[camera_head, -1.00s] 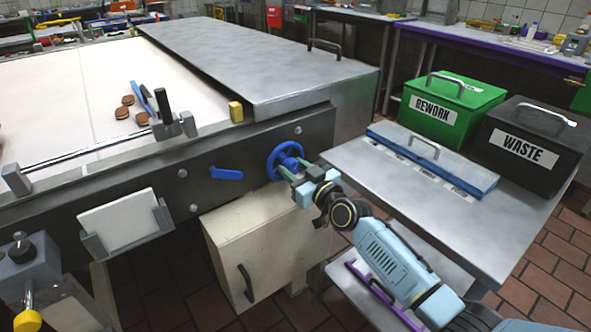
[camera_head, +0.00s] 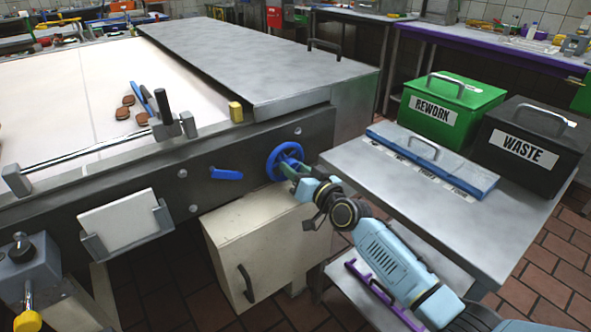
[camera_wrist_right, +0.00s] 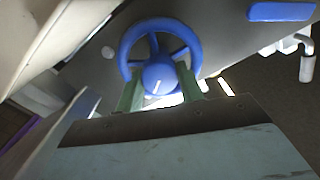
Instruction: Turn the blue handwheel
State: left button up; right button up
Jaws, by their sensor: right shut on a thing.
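The blue handwheel (camera_head: 285,160) is mounted on the dark side panel of the machine, near its right end. In the right wrist view the handwheel (camera_wrist_right: 160,28) shows its rim, spokes and round hub with a white mark. My right gripper (camera_head: 291,172) is at the handwheel. In the right wrist view its green fingers (camera_wrist_right: 160,92) lie on either side of the hub, inside the rim, and are shut on the handwheel. The exact contact at the fingertips is partly hidden by the hub. My left gripper is not in view.
A blue lever (camera_head: 226,174) sits left of the wheel on the same panel. A cream cabinet (camera_head: 240,260) stands below.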

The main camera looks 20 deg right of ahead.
jog(key=m, duration=0.4)
jog(key=shift+f+m, duration=0.1)
jog(key=shift+m, duration=0.3)
jog(key=m, duration=0.4)
jog(key=shift+m, duration=1.2)
jog(key=m+p, duration=0.1)
jog(key=m, duration=0.6)
jog(key=m+p, duration=0.1)
jog(key=m, duration=0.2)
jog(key=shift+m+p, duration=0.3)
jog(key=shift+p, duration=0.05)
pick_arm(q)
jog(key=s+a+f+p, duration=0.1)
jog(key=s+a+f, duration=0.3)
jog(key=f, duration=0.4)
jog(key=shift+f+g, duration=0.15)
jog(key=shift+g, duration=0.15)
pick_arm(e)
jog(key=shift+f+m, duration=0.15)
jog(key=shift+m, duration=1.45)
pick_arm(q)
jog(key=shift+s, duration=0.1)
